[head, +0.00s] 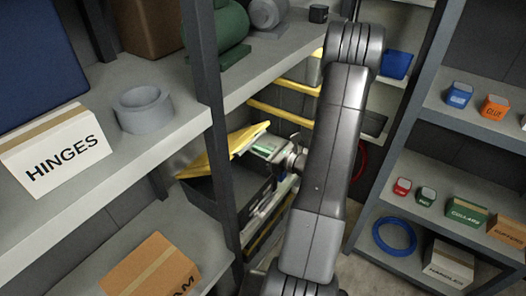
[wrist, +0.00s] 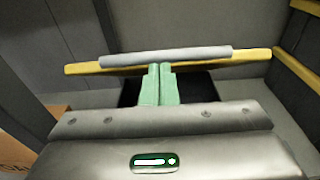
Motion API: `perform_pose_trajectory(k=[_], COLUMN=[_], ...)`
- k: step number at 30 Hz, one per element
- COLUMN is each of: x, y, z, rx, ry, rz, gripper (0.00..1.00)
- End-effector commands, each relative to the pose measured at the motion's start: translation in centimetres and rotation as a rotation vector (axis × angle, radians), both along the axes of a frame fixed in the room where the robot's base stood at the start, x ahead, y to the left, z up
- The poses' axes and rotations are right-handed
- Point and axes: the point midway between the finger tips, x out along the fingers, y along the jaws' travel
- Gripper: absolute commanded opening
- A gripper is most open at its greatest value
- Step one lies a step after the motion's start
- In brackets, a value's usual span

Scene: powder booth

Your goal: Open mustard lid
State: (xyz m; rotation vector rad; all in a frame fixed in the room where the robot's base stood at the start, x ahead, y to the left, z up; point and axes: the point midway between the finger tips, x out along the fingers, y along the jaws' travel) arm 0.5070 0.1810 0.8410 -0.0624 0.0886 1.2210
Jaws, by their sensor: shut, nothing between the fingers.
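The mustard lid (head: 212,158) sits tilted above a dark bin (head: 245,190) in the head view, with a gap under its raised edge. In the wrist view the lid shows edge-on as a mustard strip (wrist: 84,69), with a grey bar (wrist: 190,55) along it. My gripper (wrist: 160,67) has pale green fingers, shut together with nothing between them. The fingertips are at the lower side of the grey bar near its middle; I cannot tell whether they touch it. In the head view my gripper (head: 262,150) is beside the lid's right side, partly hidden by my arm.
Grey shelves with a hinges box (head: 60,150) and a grey ring (head: 142,108) stand at left. A dark upright post (head: 203,90) is close to the lid. Right shelves hold small boxes and a blue coil (head: 394,236). Yellow rails (head: 280,113) lie behind.

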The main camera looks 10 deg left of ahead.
Motion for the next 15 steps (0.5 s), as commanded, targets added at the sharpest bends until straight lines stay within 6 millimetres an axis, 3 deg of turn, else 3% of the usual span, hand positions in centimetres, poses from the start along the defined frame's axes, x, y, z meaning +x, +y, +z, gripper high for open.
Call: perform_pose_trajectory(k=[6,15], x=[0.1,0.9], y=[0.2,2.8], z=[0.5,4.2], rx=[-0.008,-0.105], ry=[0.002,0.037], rz=[0.002,0.006], gripper=[0.00,0.00])
